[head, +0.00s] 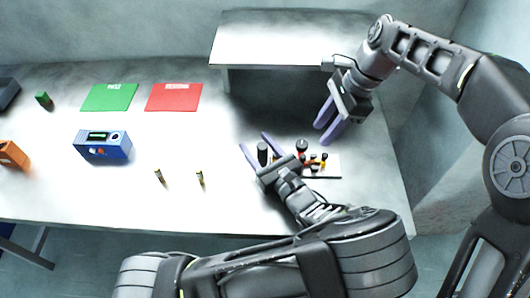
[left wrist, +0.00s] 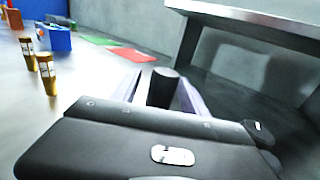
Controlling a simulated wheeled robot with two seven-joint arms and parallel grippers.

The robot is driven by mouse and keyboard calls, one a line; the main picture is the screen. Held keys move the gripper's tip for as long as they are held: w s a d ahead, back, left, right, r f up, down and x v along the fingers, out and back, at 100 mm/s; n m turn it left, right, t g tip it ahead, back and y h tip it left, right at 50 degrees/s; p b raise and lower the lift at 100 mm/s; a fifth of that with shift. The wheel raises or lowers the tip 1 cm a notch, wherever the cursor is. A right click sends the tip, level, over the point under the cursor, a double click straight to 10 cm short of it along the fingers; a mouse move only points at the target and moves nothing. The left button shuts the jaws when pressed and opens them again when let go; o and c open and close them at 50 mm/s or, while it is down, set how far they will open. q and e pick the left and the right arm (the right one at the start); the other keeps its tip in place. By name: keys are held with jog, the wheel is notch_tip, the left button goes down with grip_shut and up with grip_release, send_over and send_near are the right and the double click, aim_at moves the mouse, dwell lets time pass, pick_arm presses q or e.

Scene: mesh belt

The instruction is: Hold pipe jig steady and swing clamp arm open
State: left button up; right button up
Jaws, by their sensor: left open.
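The pipe jig (head: 331,171) has a pale base plate on the right part of the table, partly hidden by my left gripper. Its clamp (head: 312,159), with black, red and yellow parts, stands on it; the arm's exact position is too small to tell. A dark upright cylinder (head: 262,151) stands at the jig's left. My left gripper (head: 257,144) is open, with its purple fingers on either side of the cylinder. The cylinder (left wrist: 162,88) also shows between the fingers in the left wrist view; contact cannot be told. My right gripper (head: 321,134) is open and empty, above and behind the clamp.
A raised shelf (head: 290,45) stands behind the jig. Two small yellowish cylinders (head: 200,177) (head: 159,176) stand left of it. Farther left are a blue device (head: 103,150), green (head: 109,97) and red (head: 173,97) mats, a green block (head: 44,99) and an orange box (head: 13,155).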

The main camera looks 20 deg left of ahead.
pick_arm(q)
jog(key=shift+w+a, duration=0.1)
jog(key=shift+a, duration=0.05)
grip_shut()
dwell(0.5)
dwell(0.9)
jog(key=shift+c, duration=0.4)
grip_release()
jog(key=shift+c, duration=0.5)
grip_shut()
dwell(0.8)
